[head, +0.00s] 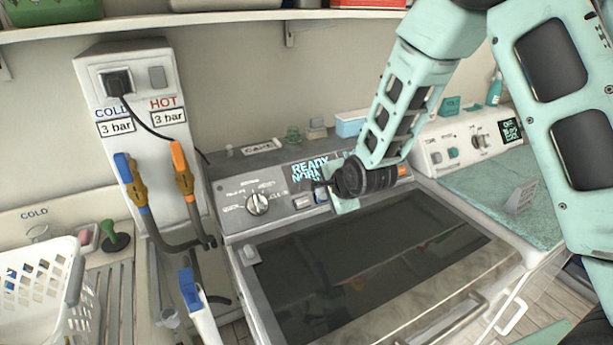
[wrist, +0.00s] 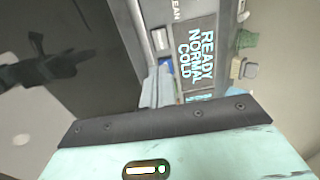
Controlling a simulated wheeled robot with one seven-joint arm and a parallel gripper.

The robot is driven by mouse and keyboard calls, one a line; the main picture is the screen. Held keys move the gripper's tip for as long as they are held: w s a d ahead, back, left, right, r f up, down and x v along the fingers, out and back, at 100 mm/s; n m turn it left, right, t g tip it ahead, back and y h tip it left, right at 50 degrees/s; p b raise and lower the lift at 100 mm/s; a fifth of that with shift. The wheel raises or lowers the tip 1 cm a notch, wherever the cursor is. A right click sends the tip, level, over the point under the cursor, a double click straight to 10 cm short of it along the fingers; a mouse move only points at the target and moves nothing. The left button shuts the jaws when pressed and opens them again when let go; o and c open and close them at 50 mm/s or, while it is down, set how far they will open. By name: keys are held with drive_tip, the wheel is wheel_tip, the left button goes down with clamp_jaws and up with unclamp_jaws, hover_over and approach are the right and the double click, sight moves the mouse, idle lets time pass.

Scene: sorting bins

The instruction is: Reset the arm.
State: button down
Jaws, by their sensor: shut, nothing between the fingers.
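My arm comes in from the upper right in the head view and bends down to the washing machine's control panel (head: 285,200). My gripper (head: 342,203) is at the right part of this panel, by the display (head: 308,172) and partly covering it. The gripper's pale fingers (wrist: 157,90) are shut and empty in the wrist view, close to a blue button on the panel. Whether they touch the panel I cannot tell. The display reads READY NORMAL COLD (wrist: 197,58) in the wrist view.
The machine's dark glass lid (head: 365,265) is closed below my arm. A second machine (head: 470,140) stands at the right. Cold and hot taps with hoses (head: 185,180) and a white basket (head: 35,290) are at the left. A shelf (head: 230,15) runs above.

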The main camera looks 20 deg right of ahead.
drive_tip(key=s+a+r+n+g+b, duration=0.1)
drive_tip(key=s+a+n+g+b, duration=0.1)
drive_tip(key=s+a+n, duration=0.3)
drive_tip(key=s+a+n+g+y+b, duration=0.1)
drive_tip(key=s+n, duration=0.2)
drive_tip(key=s, duration=0.4)
drive_tip(key=s+a+r+n+g+b, duration=0.1)
drive_tip(key=s+a+n+g+b, duration=0.1)
drive_tip(key=s+a+n, duration=0.3)
drive_tip(key=s+d+n+g+h+b, duration=0.1)
drive_tip(key=s+d+n+g, duration=0.1)
drive_tip(key=s+n, duration=0.3)
drive_tip(key=s+d+n+g+h+b, duration=0.1)
drive_tip(key=s+n, duration=0.4)
drive_tip(key=s, duration=0.8)
drive_tip(key=shift+s+d+r+g, duration=0.25)
drive_tip(key=shift+d+r+g, duration=0.15)
drive_tip(key=shift+d+g, duration=0.1)
